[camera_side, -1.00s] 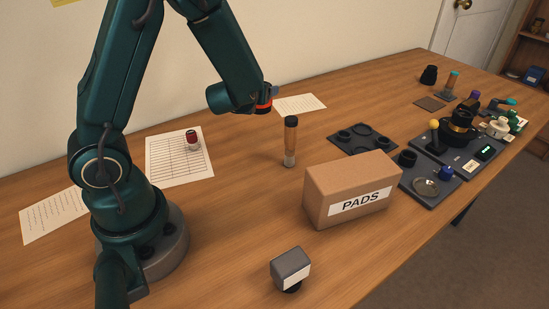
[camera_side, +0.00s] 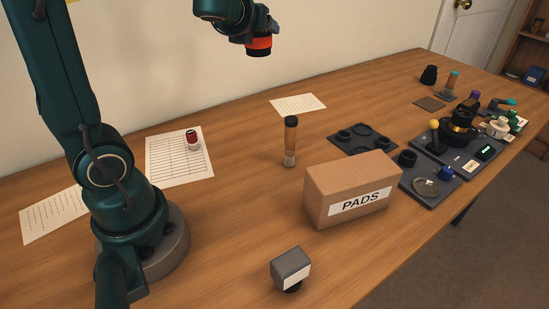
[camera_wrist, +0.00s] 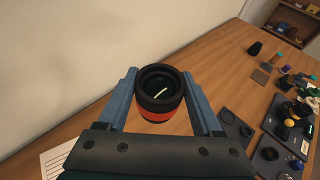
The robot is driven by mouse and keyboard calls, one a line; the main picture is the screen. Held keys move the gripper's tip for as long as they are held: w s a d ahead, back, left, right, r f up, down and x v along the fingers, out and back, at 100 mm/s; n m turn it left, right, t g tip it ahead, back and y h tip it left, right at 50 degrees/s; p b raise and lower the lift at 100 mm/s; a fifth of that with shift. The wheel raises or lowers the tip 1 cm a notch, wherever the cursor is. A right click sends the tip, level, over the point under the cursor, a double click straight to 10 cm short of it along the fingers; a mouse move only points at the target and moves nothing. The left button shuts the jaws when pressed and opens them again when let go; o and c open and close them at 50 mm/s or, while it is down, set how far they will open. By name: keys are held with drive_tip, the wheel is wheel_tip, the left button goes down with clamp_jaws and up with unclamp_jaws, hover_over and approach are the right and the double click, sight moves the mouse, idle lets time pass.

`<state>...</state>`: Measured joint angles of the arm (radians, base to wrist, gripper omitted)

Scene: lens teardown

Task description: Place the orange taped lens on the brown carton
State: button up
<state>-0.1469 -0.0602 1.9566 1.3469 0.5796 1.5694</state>
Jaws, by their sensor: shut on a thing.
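The orange taped lens (camera_side: 260,44) is a short black cylinder with an orange-red band. My gripper (camera_wrist: 160,102) is shut on it, with a blue finger on each side of the lens in the wrist view. In the side view my gripper holds the lens high above the table, near the back wall. The brown carton (camera_side: 328,184), labelled PADS, stands closed on the table, below and to the right of the lens. Its top is bare. The carton does not show clearly in the wrist view.
A tall capped tube (camera_side: 290,145) stands behind and left of the carton. A dark tray (camera_side: 363,139) and grey stations with small parts lie behind and right of it. A grey block (camera_side: 291,267) stands in front. The table between the carton and my base is mostly clear.

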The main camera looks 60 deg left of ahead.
drive_tip(key=w+d+r+m+t+h, duration=0.1)
drive_tip(key=w+d+m+t+h, duration=0.15)
drive_tip(key=d, duration=0.45)
drive_tip(key=m+t+h, duration=0.1)
drive_tip(key=m+h, duration=0.5)
drive_tip(key=h, duration=0.1)
hover_over(355, 169)
drive_tip(key=f, duration=0.1)
drive_tip(key=shift+t, duration=0.25)
drive_tip(key=shift+f, duration=5.95)
drive_tip(key=o, duration=1.5)
drive_tip(key=shift+f, duration=0.1)
